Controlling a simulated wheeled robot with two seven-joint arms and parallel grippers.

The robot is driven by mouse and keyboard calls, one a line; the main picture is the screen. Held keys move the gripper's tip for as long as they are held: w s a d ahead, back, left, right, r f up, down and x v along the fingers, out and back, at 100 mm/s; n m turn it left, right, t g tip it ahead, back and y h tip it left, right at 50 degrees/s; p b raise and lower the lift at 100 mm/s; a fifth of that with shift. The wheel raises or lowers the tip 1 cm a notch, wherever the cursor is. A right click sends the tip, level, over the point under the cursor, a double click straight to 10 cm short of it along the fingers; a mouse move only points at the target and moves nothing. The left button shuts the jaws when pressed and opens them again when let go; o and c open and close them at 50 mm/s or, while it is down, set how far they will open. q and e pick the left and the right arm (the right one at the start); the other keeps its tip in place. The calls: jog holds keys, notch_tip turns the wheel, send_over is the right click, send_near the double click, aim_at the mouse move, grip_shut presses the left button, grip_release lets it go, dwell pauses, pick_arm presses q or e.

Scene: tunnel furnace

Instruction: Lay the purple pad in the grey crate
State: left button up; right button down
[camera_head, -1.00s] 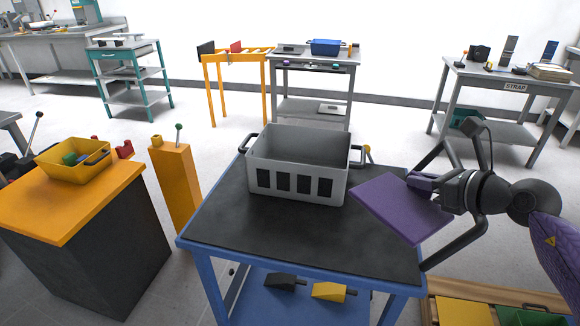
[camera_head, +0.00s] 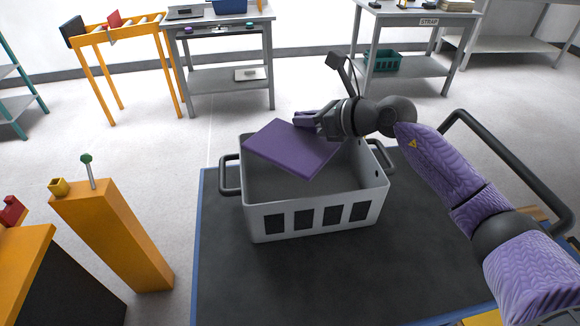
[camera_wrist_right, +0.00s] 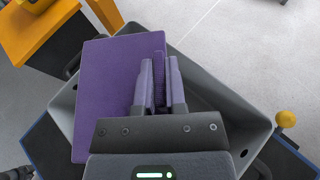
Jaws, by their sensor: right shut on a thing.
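The purple pad (camera_head: 290,148) is a flat square, held tilted over the opening of the grey crate (camera_head: 318,222). It hides part of the crate's back rim and inside. My right gripper (camera_head: 307,119) is shut on the pad's edge. In the right wrist view the pad (camera_wrist_right: 105,95) lies between the fingers of the right gripper (camera_wrist_right: 160,70) and reaches left past them, above the crate (camera_wrist_right: 215,85). The crate has black handles and a row of dark panels on its front. My left gripper is not in view.
The crate stands on a dark-topped cart (camera_head: 225,285). A long black handle (camera_head: 515,165) rises at the cart's right. An orange post (camera_head: 115,240) with a green-knobbed lever stands to the left. A grey table (camera_head: 225,75) and an orange rack (camera_head: 115,30) are behind.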

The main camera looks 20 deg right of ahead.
notch_tip(320, 180, down, 8)
jog(key=b, duration=0.3)
jog(key=shift+s, duration=0.1)
jog(key=shift+d+f, duration=0.1)
jog(key=shift+f, duration=0.2)
pick_arm(q)
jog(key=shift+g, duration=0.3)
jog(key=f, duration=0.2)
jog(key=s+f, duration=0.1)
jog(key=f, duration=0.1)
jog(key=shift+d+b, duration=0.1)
jog(key=shift+b, duration=0.2)
pick_arm(e)
jog(key=shift+f, duration=0.1)
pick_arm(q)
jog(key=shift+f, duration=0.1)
pick_arm(e)
jog(key=shift+f, duration=0.1)
jog(key=c, duration=0.7)
grip_release()
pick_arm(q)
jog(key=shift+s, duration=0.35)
